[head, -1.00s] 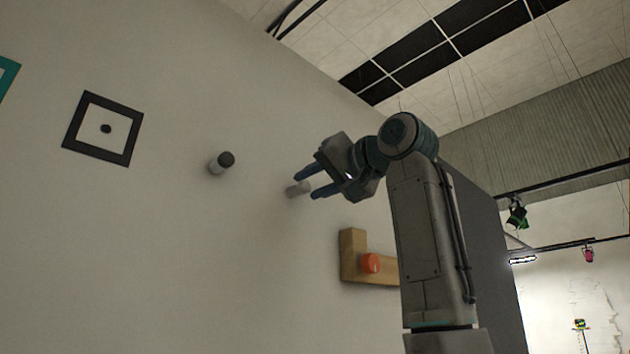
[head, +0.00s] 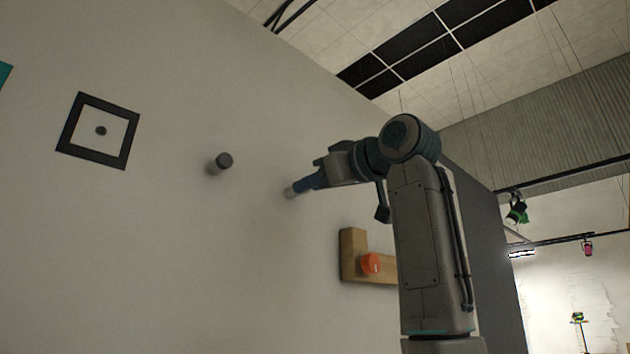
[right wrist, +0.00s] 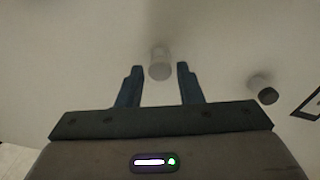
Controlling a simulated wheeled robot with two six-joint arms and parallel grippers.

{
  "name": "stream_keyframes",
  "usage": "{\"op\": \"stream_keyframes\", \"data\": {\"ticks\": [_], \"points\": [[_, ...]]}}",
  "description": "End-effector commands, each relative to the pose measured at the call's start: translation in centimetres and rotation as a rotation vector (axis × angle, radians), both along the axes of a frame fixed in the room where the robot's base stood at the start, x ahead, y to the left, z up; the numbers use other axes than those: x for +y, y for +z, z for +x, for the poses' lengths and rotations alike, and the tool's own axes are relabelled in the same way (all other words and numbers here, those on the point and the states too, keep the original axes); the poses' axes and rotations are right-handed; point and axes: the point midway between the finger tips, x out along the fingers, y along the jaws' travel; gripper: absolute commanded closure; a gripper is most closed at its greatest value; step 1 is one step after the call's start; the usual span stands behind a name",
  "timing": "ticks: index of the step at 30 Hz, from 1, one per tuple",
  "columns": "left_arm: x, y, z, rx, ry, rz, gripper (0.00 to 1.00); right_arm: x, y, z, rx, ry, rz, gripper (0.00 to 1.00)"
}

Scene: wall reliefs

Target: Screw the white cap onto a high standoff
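A pale standoff (right wrist: 159,54) sticks out from the wall, with a whitish round end (right wrist: 160,72), apparently the white cap, in the right wrist view. In the head view its pale end (head: 290,192) just shows past my fingers. My right gripper (right wrist: 160,68) is open, with its blue fingertips on either side of the pale end and a clear gap on both sides. In the head view the right gripper (head: 297,187) is seen edge-on. Whether the cap is fully seated cannot be told. My left gripper is not in view.
A second standoff with a dark cap (head: 224,160) is left of it on the wall; the dark cap also shows in the right wrist view (right wrist: 268,96). A black square frame (head: 78,155) is further left. A wooden L-shaped block (head: 349,265) with an orange knob (head: 371,264) is below.

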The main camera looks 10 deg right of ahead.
Motion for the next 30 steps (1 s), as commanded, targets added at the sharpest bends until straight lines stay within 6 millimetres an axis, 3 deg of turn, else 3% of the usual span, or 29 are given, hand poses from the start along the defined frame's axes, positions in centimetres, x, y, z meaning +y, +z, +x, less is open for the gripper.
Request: {"op": "stream_keyframes", "data": {"ticks": [4,9,16,24,30], "points": [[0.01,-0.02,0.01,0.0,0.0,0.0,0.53,0.01,-0.02,-0.01,0.001,0.0,0.001,0.67],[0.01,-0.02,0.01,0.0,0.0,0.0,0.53,0.01,-0.01,-0.02,0.001,0.0,0.002,0.95],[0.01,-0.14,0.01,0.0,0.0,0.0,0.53,0.02,-0.04,-0.04,0.017,0.0,0.028,0.95],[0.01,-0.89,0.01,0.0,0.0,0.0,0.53,0.06,-0.07,-0.04,0.194,0.001,0.296,0.95],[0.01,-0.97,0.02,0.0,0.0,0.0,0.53,0.07,0.03,0.0,0.25,0.0,0.381,0.95]]}}
